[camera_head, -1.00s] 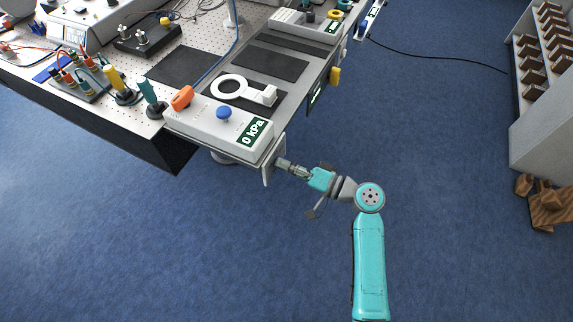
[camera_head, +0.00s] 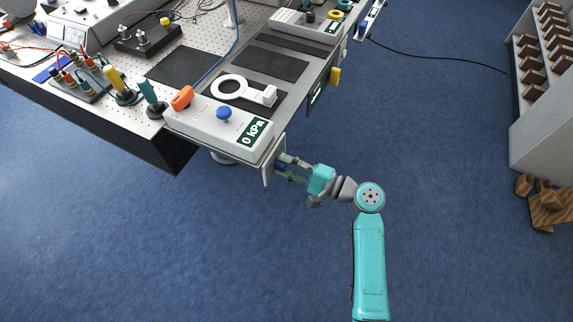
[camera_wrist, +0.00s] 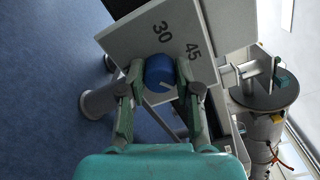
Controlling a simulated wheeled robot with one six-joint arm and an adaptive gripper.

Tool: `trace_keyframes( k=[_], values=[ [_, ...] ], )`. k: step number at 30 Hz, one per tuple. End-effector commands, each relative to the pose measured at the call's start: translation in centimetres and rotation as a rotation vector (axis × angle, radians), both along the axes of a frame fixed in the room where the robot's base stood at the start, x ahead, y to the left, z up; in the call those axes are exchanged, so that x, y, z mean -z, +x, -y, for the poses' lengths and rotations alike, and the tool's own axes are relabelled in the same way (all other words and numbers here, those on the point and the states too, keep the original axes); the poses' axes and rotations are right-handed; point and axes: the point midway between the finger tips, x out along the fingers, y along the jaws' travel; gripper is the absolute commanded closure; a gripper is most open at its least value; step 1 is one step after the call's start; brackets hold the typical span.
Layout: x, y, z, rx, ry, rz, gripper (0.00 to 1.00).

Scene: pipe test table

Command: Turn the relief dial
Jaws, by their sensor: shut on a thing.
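The relief dial (camera_wrist: 158,72) is a blue round knob on a pale panel (camera_wrist: 130,40) marked 30 and 45. My gripper (camera_wrist: 156,82) has one finger on each side of the knob and is shut on it. A short pale line shows on the knob's face. In the head view my gripper (camera_head: 282,168) reaches the upright plate (camera_head: 267,170) at the table's front corner, and only a little blue of the dial shows between the fingers. Above the plate, a white box (camera_head: 200,125) has a display (camera_head: 254,131) reading 0 kPa.
A yellow part (camera_head: 335,76) sticks out from the table's right edge. Blue floor (camera_head: 430,150) is open to the right.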

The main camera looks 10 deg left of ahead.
Motion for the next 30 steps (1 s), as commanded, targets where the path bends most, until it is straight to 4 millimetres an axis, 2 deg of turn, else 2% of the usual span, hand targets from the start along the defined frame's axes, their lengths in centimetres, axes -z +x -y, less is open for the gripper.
trace_keyframes(
  k=[9, 23, 24, 27, 30],
  values=[
    [0.04, 0.06, 0.04, 0.002, 0.033, -0.092, 1.00],
    [0.05, 0.05, 0.04, 0.002, 0.037, -0.105, 1.00],
    [0.05, 0.05, 0.05, 0.002, 0.037, -0.105, 0.65],
    [0.04, 0.05, 0.04, 0.002, 0.037, -0.104, 0.42],
    [0.02, 0.04, 0.03, 0.001, 0.037, -0.104, 0.42]
  ],
)
